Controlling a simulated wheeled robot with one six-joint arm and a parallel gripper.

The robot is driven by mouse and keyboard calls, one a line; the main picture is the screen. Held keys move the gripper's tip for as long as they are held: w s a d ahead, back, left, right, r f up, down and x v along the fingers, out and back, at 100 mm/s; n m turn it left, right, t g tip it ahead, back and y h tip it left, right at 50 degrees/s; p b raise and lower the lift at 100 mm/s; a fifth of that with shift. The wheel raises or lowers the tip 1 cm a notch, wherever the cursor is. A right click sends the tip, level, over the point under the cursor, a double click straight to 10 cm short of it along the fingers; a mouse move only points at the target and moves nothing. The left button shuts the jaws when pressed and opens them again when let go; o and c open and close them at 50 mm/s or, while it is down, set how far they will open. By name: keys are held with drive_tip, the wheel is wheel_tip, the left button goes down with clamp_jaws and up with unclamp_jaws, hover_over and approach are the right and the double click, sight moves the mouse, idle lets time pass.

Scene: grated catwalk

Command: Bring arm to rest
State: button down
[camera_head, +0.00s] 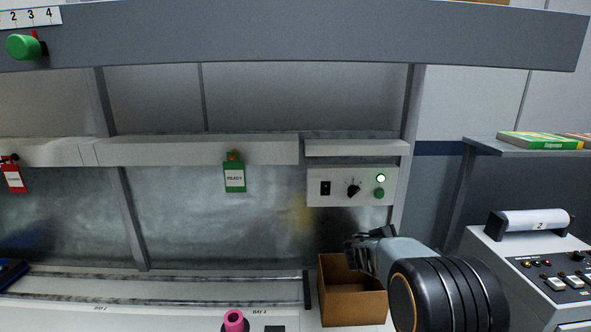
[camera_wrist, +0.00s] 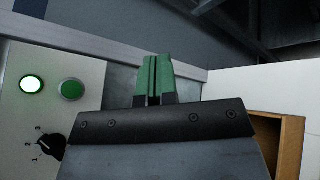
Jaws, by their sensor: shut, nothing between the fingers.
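My gripper (camera_head: 354,249) is in front of the bench, just above and beside an open brown box (camera_head: 352,305) in the camera_head view. In the wrist view my gripper (camera_wrist: 154,60) shows two green-tipped fingers held together with nothing between them. The control panel (camera_head: 352,186) is above my gripper in the camera_head view, with a black switch, a black knob, a lit lamp and a green button. In the wrist view the panel (camera_wrist: 85,120) stands to the left of the fingers, apart from them.
A green READY tag (camera_head: 235,179) and a red tag (camera_head: 14,176) hang from the ledge. A pink cylinder (camera_head: 233,321) stands at the front edge. A machine with a roll (camera_head: 535,222) and a shelf with boxes (camera_head: 540,141) are at the right. The bench middle looks clear.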

drive_tip(key=s+a+f+m+g+y, duration=0.3)
drive_tip(key=s+m, duration=0.2)
drive_tip(key=s, duration=0.3)
drive_tip(key=s+a+f+m+g+y, duration=0.2)
drive_tip(key=s+f+m+g+y, duration=0.15)
drive_tip(key=s, duration=0.55)
drive_tip(key=s+a+r+m+t+y, duration=0.1)
drive_tip(key=s+a+r+m+y, duration=0.1)
drive_tip(key=s+a, duration=0.3)
drive_tip(key=s+a+r+m+t+y, duration=0.1)
drive_tip(key=s+a+r+m+y, duration=0.1)
drive_tip(key=s+a+m+y, duration=0.2)
drive_tip(key=shift+s+a+y, duration=0.35)
drive_tip(key=shift+s+a, duration=0.4)
drive_tip(key=shift+s, duration=0.8)
